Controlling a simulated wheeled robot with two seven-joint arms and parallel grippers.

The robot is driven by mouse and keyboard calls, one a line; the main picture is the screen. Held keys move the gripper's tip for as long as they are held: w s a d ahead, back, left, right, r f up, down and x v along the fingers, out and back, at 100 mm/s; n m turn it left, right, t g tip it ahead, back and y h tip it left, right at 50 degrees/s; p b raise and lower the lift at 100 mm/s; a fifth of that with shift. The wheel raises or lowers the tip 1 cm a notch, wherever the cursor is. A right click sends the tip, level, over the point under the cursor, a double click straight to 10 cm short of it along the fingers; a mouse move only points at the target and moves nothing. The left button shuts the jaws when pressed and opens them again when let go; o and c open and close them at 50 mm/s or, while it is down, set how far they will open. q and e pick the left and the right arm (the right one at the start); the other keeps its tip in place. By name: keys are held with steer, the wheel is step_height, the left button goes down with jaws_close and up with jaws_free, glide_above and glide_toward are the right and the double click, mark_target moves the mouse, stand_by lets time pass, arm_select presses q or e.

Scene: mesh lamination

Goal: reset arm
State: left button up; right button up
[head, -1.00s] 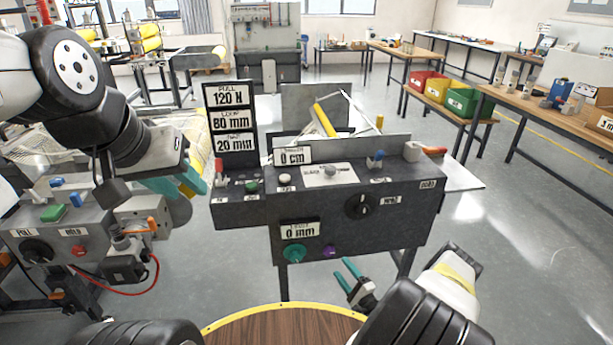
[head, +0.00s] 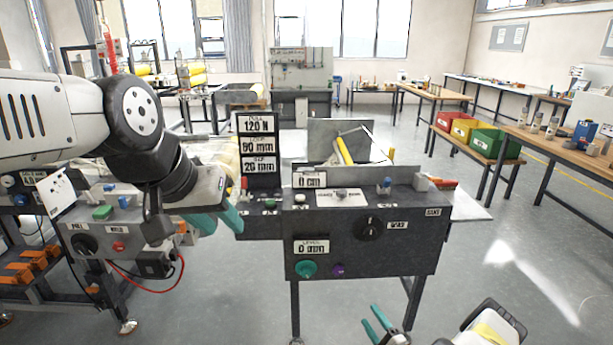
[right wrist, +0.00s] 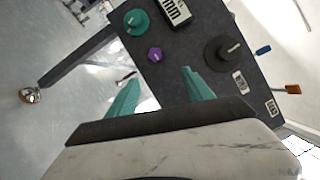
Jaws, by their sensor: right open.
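My left gripper (head: 222,221) has teal fingers and hangs in front of the left end of the dark machine console (head: 405,255). Whether its fingers are apart is hard to make out at this angle. My right gripper (head: 378,324) is low in front of the console, below its lower edge. In the right wrist view its teal fingers (right wrist: 160,92) are spread with nothing between them. The console carries a teal knob (head: 306,268), a purple button (head: 338,270) and a black dial (head: 369,228).
A sign board (head: 259,150) stands at the console's back left. A second machine panel (head: 90,240) with a red hose is at left. Red, yellow and green bins (head: 489,143) sit on a bench at right. The floor (head: 520,270) at right is clear.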

steer(key=w+d+r+n+g+h, duration=0.15)
steer(key=w+d+r+n, duration=0.25)
steer(key=w+r, duration=0.45)
steer(key=w+d+r+n+g+h, duration=0.1)
steer(key=w+d+r+n+g, duration=0.25)
steer(key=w+r, duration=0.55)
step_height(320, 180, up, 21)
steer(key=s+n+g+h, duration=0.2)
steer(key=n+h, duration=0.2)
steer(key=s+a+r+n+g+h, duration=0.1)
steer(key=s+a+r, duration=0.2)
steer(key=s+r, duration=0.45)
steer(key=s+a+r+n+g+h, duration=0.1)
steer(key=s+a+r, duration=0.2)
steer(key=s+r, duration=0.5)
steer(key=s+a+r+n+g+y, duration=0.1)
steer(key=s+a, duration=0.2)
steer(key=s, duration=0.5)
steer(key=s+a+r+n+y, duration=0.1)
steer(key=s+a+r, duration=0.1)
steer(key=s, duration=0.7)
steer(key=s+a+r+n+g+y, duration=0.1)
steer(key=s+a+n, duration=0.1)
steer(key=s+a, duration=0.3)
steer(key=s, duration=0.3)
steer(key=shift+s+r+g, duration=0.25)
steer(key=shift+s+g, duration=0.05)
steer(key=shift+s, duration=0.1)
